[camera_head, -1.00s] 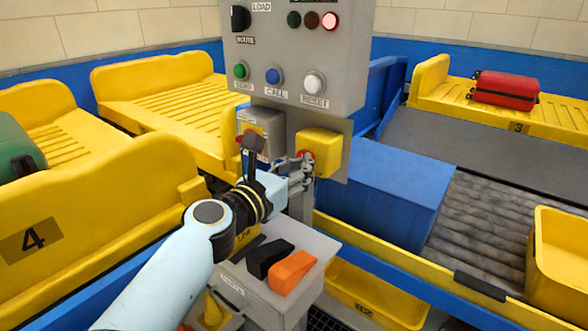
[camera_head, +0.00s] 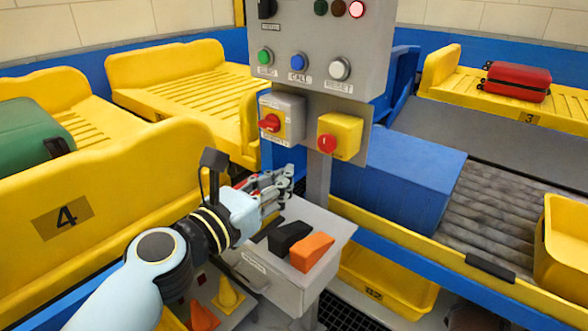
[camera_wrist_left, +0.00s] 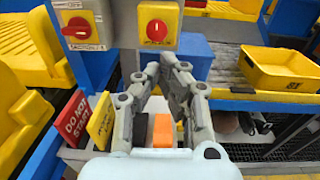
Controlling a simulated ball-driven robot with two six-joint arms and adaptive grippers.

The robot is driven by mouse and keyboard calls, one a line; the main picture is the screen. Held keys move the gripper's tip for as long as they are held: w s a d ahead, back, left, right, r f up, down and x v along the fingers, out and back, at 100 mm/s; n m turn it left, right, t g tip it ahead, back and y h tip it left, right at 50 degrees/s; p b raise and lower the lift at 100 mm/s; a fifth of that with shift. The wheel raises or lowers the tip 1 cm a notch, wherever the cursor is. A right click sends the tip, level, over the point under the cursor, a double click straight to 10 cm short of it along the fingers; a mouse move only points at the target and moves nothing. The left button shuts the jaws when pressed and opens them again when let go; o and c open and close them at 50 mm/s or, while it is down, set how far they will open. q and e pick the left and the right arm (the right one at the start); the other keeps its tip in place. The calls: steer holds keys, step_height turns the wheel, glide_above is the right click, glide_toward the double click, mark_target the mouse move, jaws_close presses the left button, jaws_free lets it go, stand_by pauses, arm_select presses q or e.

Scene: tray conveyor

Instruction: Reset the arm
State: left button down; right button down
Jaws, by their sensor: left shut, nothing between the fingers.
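My left gripper (camera_head: 286,178) is shut and empty. It hangs in front of the control post, below the red rotary switch on the grey box (camera_head: 283,117) and the red knob on the yellow box (camera_head: 340,135), apart from both. In the left wrist view its fingers (camera_wrist_left: 163,62) come together in the middle, with the grey box (camera_wrist_left: 84,24) and the yellow box (camera_wrist_left: 158,24) beyond them. The control panel (camera_head: 322,45) above carries green, blue and white buttons and a lit red lamp. My right gripper shows in neither view.
A grey box with a black wedge (camera_head: 290,238) and an orange wedge (camera_head: 312,252) on top lies below my gripper. Yellow trays, one marked 4 (camera_head: 100,205), stand left. A blue block (camera_head: 400,190), a yellow tub (camera_head: 565,250) and a red suitcase (camera_head: 517,81) are right.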

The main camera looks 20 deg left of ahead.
arm_select(q)
steer(key=shift+s+a, duration=0.15)
steer(key=shift+s, duration=0.25)
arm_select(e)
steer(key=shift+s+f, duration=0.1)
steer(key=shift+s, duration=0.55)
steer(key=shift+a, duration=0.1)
